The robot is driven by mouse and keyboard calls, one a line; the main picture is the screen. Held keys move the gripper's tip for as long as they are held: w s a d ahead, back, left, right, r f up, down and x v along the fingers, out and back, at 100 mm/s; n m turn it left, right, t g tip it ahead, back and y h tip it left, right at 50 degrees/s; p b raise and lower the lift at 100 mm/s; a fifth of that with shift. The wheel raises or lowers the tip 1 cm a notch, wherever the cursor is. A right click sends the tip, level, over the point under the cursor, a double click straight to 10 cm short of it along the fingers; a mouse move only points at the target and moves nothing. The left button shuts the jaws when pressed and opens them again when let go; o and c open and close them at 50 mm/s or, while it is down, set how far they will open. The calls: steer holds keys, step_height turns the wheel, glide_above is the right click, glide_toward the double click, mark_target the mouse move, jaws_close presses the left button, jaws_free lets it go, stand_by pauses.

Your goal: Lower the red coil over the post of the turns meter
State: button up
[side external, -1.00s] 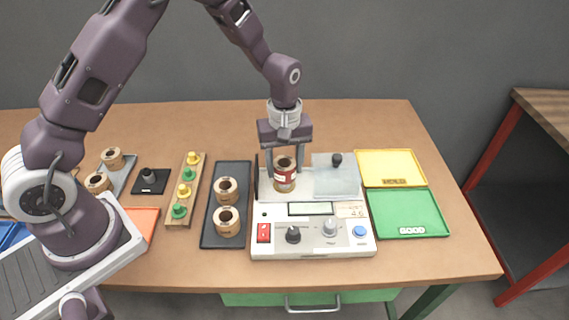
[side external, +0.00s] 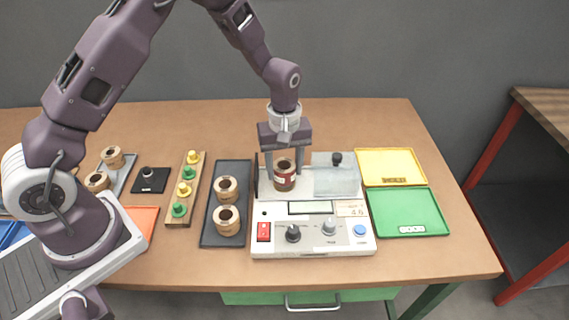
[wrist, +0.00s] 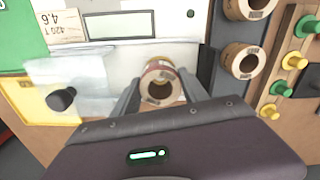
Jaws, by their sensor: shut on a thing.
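The red coil (side external: 285,178) is upright between the fingers of my gripper (side external: 285,168), over the rear deck of the turns meter (side external: 312,248). In the wrist view the red coil (wrist: 153,68) shows its round hole, with my gripper (wrist: 160,88) closed on its sides. The meter's post is not visible, hidden behind or inside the coil. I cannot tell whether the coil's lower end touches the deck.
A clear cover (side external: 335,184) with a black knob (side external: 337,158) lies right of the coil. A black tray (side external: 236,170) with two tan coils is to the left. Yellow (side external: 375,155) and green (side external: 435,215) trays are to the right.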

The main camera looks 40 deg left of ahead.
steer(key=shift+f, duration=0.9)
steer(key=o, duration=2)
steer(key=shift+o, duration=0.2)
steer(key=shift+r, duration=3.8)
steer(key=s+r+m+t, duration=0.25)
steer(key=s+r, duration=0.25)
steer(key=r, duration=0.7)
steer(key=s+a+r+m+t, duration=0.1)
steer(key=s+r+m, duration=0.3)
steer(key=s, duration=0.6)
steer(key=s+a+r+m+t, duration=0.1)
steer(key=s+r+m, duration=0.3)
steer(key=s, duration=0.7)
steer(key=shift+s+a+r+m+t, duration=0.15)
steer(key=shift+r+m+t, duration=0.25)
steer(key=shift+t, duration=0.15)
